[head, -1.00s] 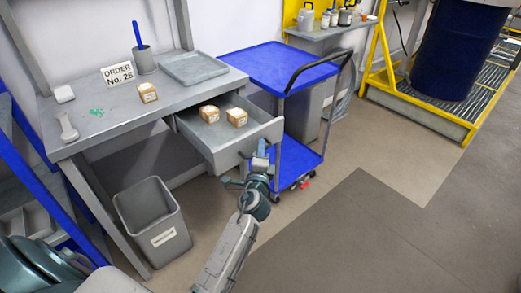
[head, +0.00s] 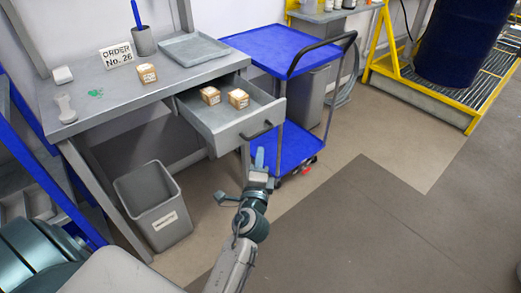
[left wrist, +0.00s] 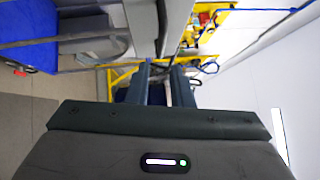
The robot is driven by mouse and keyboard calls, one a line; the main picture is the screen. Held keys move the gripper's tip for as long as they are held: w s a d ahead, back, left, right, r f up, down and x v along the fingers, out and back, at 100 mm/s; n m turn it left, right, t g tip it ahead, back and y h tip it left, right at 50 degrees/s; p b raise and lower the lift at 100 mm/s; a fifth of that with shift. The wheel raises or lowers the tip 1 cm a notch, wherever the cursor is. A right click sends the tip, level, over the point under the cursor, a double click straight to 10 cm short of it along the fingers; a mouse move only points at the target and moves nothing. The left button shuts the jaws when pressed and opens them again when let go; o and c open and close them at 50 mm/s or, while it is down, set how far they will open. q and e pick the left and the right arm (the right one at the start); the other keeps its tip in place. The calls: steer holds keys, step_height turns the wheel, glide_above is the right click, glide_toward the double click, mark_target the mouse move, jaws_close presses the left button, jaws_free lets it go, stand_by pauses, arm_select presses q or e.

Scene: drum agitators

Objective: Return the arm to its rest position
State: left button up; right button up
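My left gripper (head: 259,158) is in the middle of the head view, on the arm that rises from the bottom edge. It hangs in front of and below the open drawer (head: 238,138), apart from the drawer's dark handle (head: 256,131). In the left wrist view its two fingers (left wrist: 160,85) stand apart with a gap between them, and I see nothing held. My right gripper is not in view.
A grey bin (head: 152,208) stands at left, a blue cart (head: 275,48) behind the gripper. Open floor (head: 370,230) lies to the right.

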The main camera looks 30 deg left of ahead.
arm_select(q)
steer(key=shift+s, duration=0.25)
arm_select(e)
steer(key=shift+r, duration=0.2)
arm_select(q)
steer(key=shift+f, duration=0.1)
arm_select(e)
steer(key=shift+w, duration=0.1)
